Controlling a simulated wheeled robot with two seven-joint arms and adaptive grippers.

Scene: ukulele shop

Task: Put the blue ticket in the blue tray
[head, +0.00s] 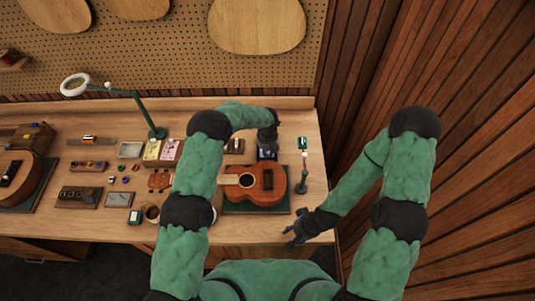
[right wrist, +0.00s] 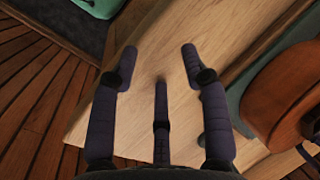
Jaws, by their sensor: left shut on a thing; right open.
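My left gripper (head: 268,147) is at the back of the bench, beyond the orange-brown ukulele, pointing down at the blue tray (head: 261,157). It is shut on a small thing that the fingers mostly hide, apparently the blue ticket. I cannot tell if the ticket touches the tray. The tray is partly covered by the gripper. My right gripper (head: 293,236) is open and empty by the bench's front right edge. Its spread fingers also show in the right wrist view (right wrist: 160,75), over bare wood.
The ukulele (head: 262,182) lies on a dark green mat in front of the tray. A small stand (head: 302,186) is to its right. Yellow (head: 152,149) and pink (head: 169,149) trays and a green lamp (head: 145,110) are to the left. A wood wall (head: 440,90) bounds the right.

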